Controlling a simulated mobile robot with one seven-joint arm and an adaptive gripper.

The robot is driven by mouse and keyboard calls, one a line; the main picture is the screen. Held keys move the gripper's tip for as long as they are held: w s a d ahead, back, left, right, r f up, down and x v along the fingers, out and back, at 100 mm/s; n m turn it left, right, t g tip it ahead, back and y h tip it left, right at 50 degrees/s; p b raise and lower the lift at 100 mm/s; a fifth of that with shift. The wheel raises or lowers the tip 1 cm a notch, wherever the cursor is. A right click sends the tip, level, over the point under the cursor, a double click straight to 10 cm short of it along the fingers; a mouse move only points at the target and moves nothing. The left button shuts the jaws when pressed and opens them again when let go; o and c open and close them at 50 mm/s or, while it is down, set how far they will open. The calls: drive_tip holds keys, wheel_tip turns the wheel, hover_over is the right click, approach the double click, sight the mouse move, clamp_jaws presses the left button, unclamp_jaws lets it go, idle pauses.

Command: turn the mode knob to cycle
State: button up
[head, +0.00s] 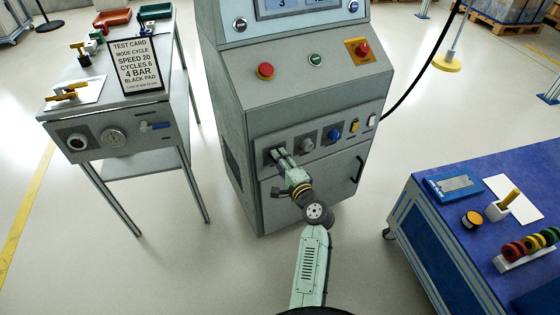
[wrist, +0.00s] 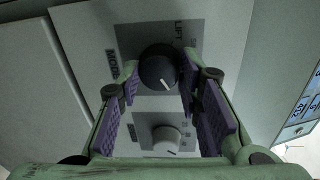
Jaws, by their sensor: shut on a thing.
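The mode knob (wrist: 158,67) is a dark round knob with a white pointer line, on a grey plate lettered MODE and LIFT. In the wrist view its pointer aims down and slightly right; the cycle mark cannot be made out. My gripper (wrist: 160,78) has its purple-padded fingers on both sides of the knob and is shut on it. In the head view my gripper (head: 277,154) is at the left end of the machine's lower panel and hides the mode knob.
A lighter grey knob (wrist: 167,139) sits beside the mode knob. A blue knob (head: 333,134) and yellow switch (head: 354,126) are farther right. A test card (head: 135,65) reading MODE CYCLE stands on the left bench. A blue workbench (head: 405,215) is at right; floor between is clear.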

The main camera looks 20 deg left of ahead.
drive_tip(key=o, duration=1.2)
drive_tip(key=shift+r, duration=0.1)
drive_tip(key=shift+s+d, duration=0.1)
drive_tip(key=v, duration=1.1)
drive_tip(key=shift+s+d, duration=0.3)
